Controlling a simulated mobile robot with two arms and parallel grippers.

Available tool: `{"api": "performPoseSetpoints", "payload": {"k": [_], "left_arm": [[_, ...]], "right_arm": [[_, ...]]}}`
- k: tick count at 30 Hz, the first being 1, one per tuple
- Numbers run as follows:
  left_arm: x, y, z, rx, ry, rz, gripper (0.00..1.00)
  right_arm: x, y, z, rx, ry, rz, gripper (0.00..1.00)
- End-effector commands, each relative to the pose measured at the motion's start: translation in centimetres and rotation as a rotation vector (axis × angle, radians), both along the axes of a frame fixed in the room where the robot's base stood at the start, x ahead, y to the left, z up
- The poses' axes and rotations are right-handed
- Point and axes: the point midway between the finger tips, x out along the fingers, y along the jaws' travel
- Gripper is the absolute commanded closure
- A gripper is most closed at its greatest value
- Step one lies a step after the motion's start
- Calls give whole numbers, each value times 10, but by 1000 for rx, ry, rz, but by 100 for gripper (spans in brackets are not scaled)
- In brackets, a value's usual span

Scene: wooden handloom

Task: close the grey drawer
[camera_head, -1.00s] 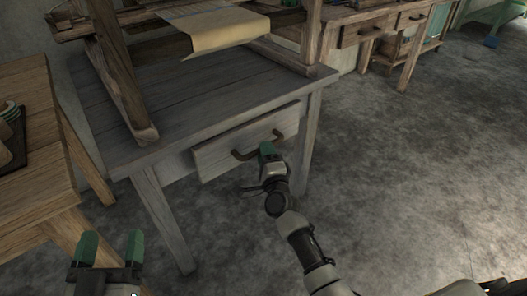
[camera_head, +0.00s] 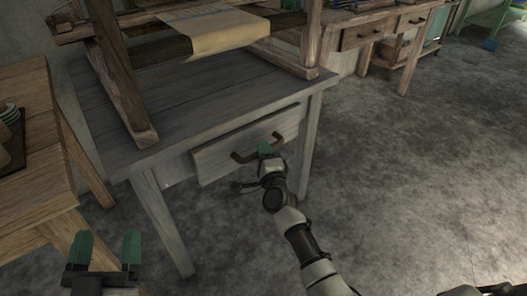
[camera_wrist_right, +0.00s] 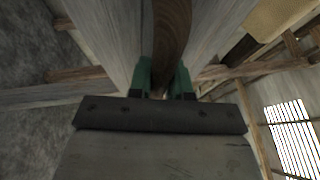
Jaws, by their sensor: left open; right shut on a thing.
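The grey drawer (camera_head: 222,154) sits under the top of the grey table (camera_head: 205,95), with its front standing a little out from the table's edge. A dark curved handle (camera_head: 243,156) is on its front. My right gripper (camera_head: 265,148) is at the handle and shut on it. In the right wrist view, the handle (camera_wrist_right: 171,35) runs between the green fingers of my right gripper (camera_wrist_right: 164,80). My left gripper (camera_head: 106,248) is open and empty at the lower left, away from the drawer.
A wooden handloom frame (camera_head: 118,75) with a strip of cloth (camera_head: 215,33) stands on the grey table. A brown wooden table (camera_head: 35,160) is at the left. Another table with drawers (camera_head: 365,35) stands at the back. The floor at the right (camera_head: 420,170) is clear.

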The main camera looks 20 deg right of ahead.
Motion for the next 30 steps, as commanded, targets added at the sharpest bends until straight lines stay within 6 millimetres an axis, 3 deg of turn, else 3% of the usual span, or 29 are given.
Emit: {"api": "performPoseSetpoints", "payload": {"k": [4, 16, 28, 29, 30], "left_arm": [[-1, 0, 1, -6, -20, 0, 28], [-27, 0, 37, -108, -375, -21, 28], [-31, 0, 42, -120, -415, -23, 28], [-31, 0, 42, -120, -415, -23, 28], [-31, 0, 42, -120, -415, -23, 28]], "right_arm": [[3, 1, -1, 0, 0, 0, 100], [36, 13, -3, 0, 2, -2, 100], [40, 14, 1, 0, 0, 0, 100], [41, 14, 1, 0, -1, 0, 80], [41, 14, 1, 0, -1, 0, 73]]}}
